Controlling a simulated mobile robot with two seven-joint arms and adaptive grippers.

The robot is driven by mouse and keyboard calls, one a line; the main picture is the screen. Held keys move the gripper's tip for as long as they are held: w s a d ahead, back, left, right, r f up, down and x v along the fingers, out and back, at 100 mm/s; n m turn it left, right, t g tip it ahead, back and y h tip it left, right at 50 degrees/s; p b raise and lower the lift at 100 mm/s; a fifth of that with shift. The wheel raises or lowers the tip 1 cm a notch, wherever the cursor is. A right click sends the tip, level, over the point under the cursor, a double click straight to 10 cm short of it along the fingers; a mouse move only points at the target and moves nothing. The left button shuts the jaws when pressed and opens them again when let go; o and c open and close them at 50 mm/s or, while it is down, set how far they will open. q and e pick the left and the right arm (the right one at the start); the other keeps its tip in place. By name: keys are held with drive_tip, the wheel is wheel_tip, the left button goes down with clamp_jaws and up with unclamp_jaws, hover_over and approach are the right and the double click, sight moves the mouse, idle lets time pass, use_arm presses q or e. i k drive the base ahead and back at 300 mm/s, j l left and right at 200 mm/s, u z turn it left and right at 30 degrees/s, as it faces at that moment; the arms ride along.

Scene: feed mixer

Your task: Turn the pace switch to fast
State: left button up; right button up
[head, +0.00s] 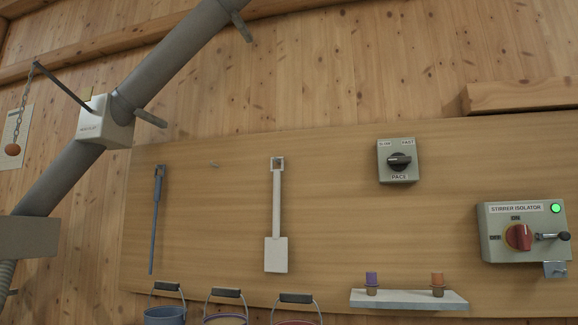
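The pace switch (397,174) is a small grey-green box fixed high on the wooden board, right of the middle in the head view. It is marked SLOW at its upper left, FAST at its upper right and PACE below. Its black round knob (399,162) has a grip bar lying roughly level; I cannot tell for sure which end is the pointer. Nothing touches the switch. Neither of my grippers shows in this view.
A stirrer isolator box (497,247) with a red knob and lit green lamp is at right. A shelf (400,299) holds two stoppers. A white paddle (276,255), a blue tool (156,215) and buckets (165,316) are left. A grey pipe (170,70) crosses upper left.

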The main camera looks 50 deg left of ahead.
sight(399, 161)
drive_tip(key=u, duration=0.9)
drive_tip(key=i+l+u, duration=0.15)
drive_tip(key=l, duration=0.15)
drive_tip(key=i+l+u, duration=0.15)
drive_tip(key=l, duration=0.2)
drive_tip(key=k, duration=0.05)
